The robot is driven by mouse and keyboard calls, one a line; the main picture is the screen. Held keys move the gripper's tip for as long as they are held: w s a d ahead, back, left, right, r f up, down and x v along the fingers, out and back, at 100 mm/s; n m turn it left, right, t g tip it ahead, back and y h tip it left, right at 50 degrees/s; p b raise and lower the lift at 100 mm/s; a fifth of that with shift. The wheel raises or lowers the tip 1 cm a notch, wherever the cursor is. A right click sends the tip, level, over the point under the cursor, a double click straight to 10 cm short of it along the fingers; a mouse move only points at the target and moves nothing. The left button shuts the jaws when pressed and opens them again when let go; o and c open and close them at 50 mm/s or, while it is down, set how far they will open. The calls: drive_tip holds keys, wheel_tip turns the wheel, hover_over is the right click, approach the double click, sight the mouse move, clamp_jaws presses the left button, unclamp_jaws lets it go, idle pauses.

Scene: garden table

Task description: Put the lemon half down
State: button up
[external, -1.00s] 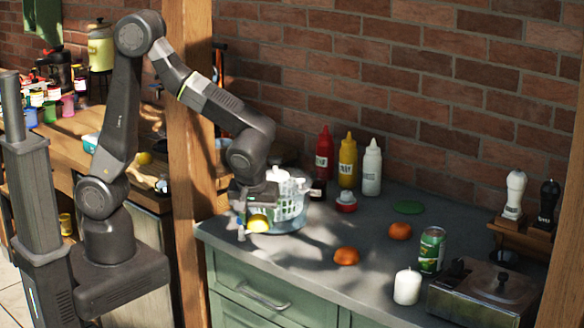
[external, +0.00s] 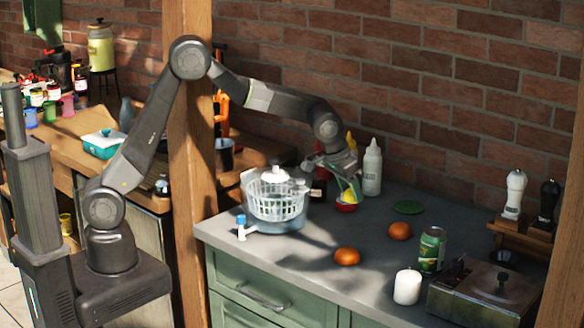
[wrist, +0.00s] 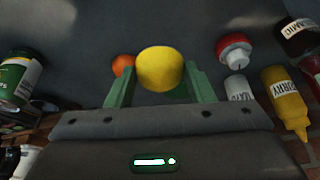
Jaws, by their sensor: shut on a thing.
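The yellow lemon half (external: 349,195) is between the green fingers of my gripper (external: 350,190), near the bottles at the back of the counter. In the wrist view the lemon half (wrist: 160,68) sits between the fingertips of my gripper (wrist: 160,80), which is shut on it. In the external view it appears just above or in front of a small red-and-white container (external: 346,206). The gap between the lemon half and the grey counter (external: 300,262) is hard to judge.
A white squeeze bottle (external: 372,170) stands close to the right of my gripper, with a yellow bottle (wrist: 288,98) nearby. A salad spinner (external: 277,203) stands left. Oranges (external: 347,256) (external: 400,231), a green can (external: 432,250) and a candle (external: 407,287) are right.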

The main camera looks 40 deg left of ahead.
sight(356, 231)
drive_tip(key=shift+w+a+f+m, duration=0.1)
drive_tip(key=shift+w+m, duration=0.2)
drive_tip(key=shift+w, duration=0.55)
wheel_tip(356, 231, down, 10)
drive_tip(key=shift+w+r+p, duration=0.1)
drive_tip(key=shift+p, duration=0.85)
drive_tip(key=o, duration=1.1)
drive_tip(key=shift+c, duration=0.2)
drive_tip(key=b+v, duration=0.2)
drive_tip(key=v, duration=1)
